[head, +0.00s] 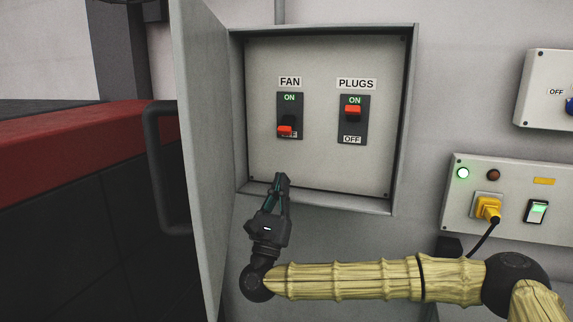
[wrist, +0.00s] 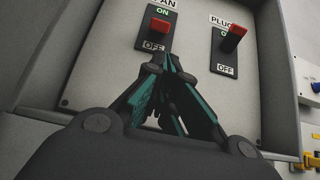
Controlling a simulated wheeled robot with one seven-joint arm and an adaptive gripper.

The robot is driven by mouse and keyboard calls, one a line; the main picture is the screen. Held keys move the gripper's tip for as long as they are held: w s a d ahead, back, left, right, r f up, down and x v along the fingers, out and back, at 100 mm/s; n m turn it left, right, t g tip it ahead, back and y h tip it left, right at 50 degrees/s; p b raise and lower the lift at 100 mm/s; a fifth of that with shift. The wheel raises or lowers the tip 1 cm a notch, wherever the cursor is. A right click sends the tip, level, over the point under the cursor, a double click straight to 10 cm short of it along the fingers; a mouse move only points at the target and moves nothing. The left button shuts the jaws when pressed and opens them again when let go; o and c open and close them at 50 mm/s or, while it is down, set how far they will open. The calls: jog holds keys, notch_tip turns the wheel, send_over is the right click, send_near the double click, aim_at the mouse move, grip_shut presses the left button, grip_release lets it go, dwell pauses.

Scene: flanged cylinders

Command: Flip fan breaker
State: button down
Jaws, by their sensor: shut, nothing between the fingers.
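The fan breaker (head: 289,116) is a dark plate under the label FAN on the panel in the open box. Its red lever (head: 285,131) is down, partly covering the word OFF. In the wrist view the fan breaker (wrist: 156,28) stands just beyond the fingers, with its red lever (wrist: 160,26) in clear view. My gripper (head: 282,180) is shut and empty, pointing up at the box's lower edge, below the fan lever and apart from it. It also shows in the wrist view (wrist: 168,60).
The plugs breaker (head: 353,119) is to the right, its red lever up near ON. The box door (head: 200,160) stands open on the left. A lower-right panel (head: 520,195) has a lit green lamp, a yellow plug and a green-lit switch.

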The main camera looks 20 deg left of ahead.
jog(key=p+x, duration=0.2)
jog(key=x, duration=0.7)
jog(key=shift+w+r+p, duration=0.2)
jog(key=shift+r+p, duration=0.05)
jog(key=shift+p, duration=0.15)
